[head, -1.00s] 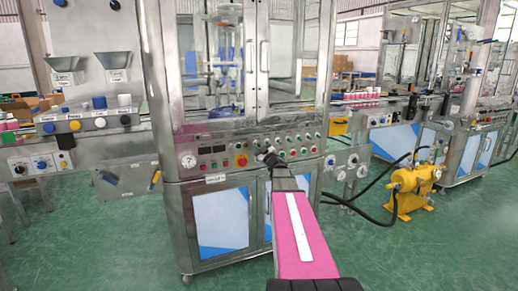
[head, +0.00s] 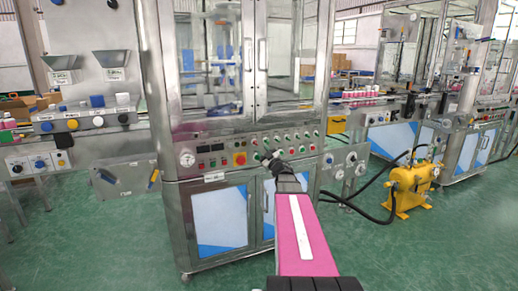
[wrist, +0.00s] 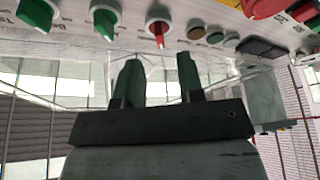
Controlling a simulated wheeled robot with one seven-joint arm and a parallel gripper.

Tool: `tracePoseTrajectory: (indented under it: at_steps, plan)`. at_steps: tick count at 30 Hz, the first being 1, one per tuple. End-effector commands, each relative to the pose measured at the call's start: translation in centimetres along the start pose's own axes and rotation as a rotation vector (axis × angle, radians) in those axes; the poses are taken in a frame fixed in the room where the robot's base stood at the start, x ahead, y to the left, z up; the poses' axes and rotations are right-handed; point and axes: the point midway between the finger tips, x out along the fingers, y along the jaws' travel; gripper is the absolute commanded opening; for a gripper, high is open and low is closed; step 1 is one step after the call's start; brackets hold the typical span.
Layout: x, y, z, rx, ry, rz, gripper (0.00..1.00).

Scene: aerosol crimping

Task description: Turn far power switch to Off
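A steel machine's control panel (head: 215,164) carries a row of knobs and buttons. In the wrist view, two green rotary switches (wrist: 105,20) and (wrist: 38,12) and a red rotary switch (wrist: 158,27) line the top edge. I cannot tell which of them is the far power switch, and no label naming it is readable. My gripper (head: 268,157) is in front of the panel, right of the red emergency button (head: 240,159). In the wrist view my gripper (wrist: 161,75) has its two dark green fingers apart with nothing between them. The red switch is just beyond the gap, apparently untouched.
Glass doors (head: 290,60) stand above the panel. Small round buttons and dark displays (wrist: 262,47) sit beside the red switch. A yellow tank (head: 411,188) with black hoses stands on the floor at right. The green floor in front is clear.

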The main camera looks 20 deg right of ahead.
Motion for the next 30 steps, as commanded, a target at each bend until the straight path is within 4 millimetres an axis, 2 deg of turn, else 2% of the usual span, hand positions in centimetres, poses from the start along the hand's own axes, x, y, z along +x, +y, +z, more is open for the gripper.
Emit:
tracePoseTrajectory:
  at_steps: [1,3,10,30]
  plan:
    - [-1.3,0.0,-0.2,0.000,-0.001,0.001,0.35]
    - [-2.4,-0.1,-0.2,-0.001,-0.001,0.000,0.35]
    - [-5.0,0.0,0.0,-0.001,0.000,0.000,0.35]
    - [-5.3,-0.2,0.1,0.003,-0.011,0.007,0.35]
